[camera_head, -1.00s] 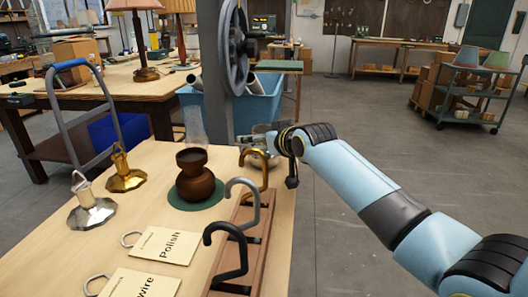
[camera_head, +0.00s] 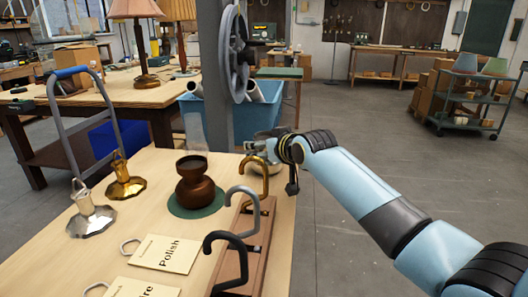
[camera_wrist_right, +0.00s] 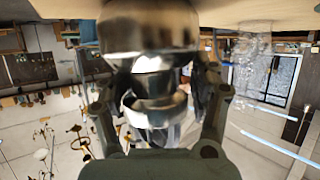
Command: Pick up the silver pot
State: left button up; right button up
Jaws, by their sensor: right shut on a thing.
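The silver pot (camera_head: 264,169) shows in part at the table's far right corner, behind the gold hook and my right wrist. In the right wrist view the shiny silver pot (camera_wrist_right: 148,32) fills the top middle, blurred, with a narrower neck and ring below it. My right gripper (camera_head: 262,145) reaches in from the right over that corner and is shut on the pot. Its two fingers flank the neck in the right wrist view. Whether the pot's base touches the table is hidden. My left gripper is not in view.
A rack with a gold hook (camera_head: 256,166), a grey hook (camera_head: 242,196) and a black hook (camera_head: 226,246) stands close in front. A brown vase (camera_head: 195,184) sits on a green mat (camera_head: 185,210) to the left. Open floor lies right of the table.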

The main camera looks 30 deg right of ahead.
jog(key=r, duration=0.2)
jog(key=d+r, duration=0.1)
jog(key=r, duration=0.1)
jog(key=shift+s+r, duration=0.15)
jog(key=shift+r, duration=0.1)
jog(key=s+d+r, duration=0.5)
jog(key=d+r, duration=0.1)
jog(key=d, duration=0.3)
jog(key=shift+s+r, duration=0.15)
jog(key=shift+r, duration=0.05)
